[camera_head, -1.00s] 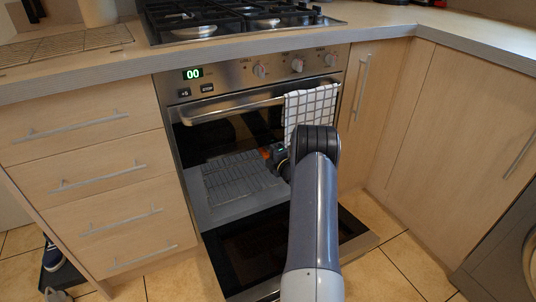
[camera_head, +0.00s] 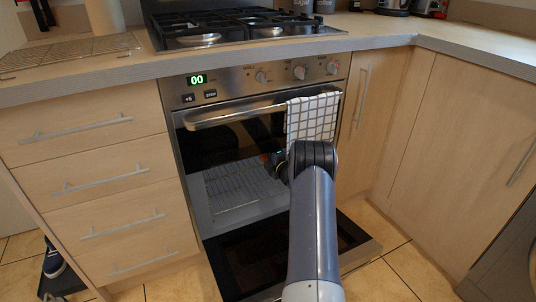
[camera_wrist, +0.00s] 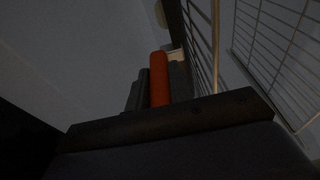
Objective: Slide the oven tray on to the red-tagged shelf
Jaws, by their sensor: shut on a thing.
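My gripper (camera_wrist: 157,85) is low in the picture in the wrist view, its dark fingers shut on a narrow orange-red bar (camera_wrist: 158,75). I cannot tell whether this bar is part of the oven tray. In the head view my gripper (camera_head: 268,160) is small and dark inside the open oven, partly hidden by my arm. A wire rack (camera_head: 238,185) lies low in the oven above a plain grey surface (camera_head: 215,213). Wire bars (camera_wrist: 272,45) run along the right in the wrist view. No tray or red tag can be made out clearly.
The oven door (camera_head: 285,258) hangs open, low in front. A checked towel (camera_head: 312,117) hangs on the oven's handle bar (camera_head: 235,115), close above my arm. Drawers (camera_head: 95,185) stand left and cupboards (camera_head: 450,150) right. Shoes (camera_head: 55,265) are at the lower left.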

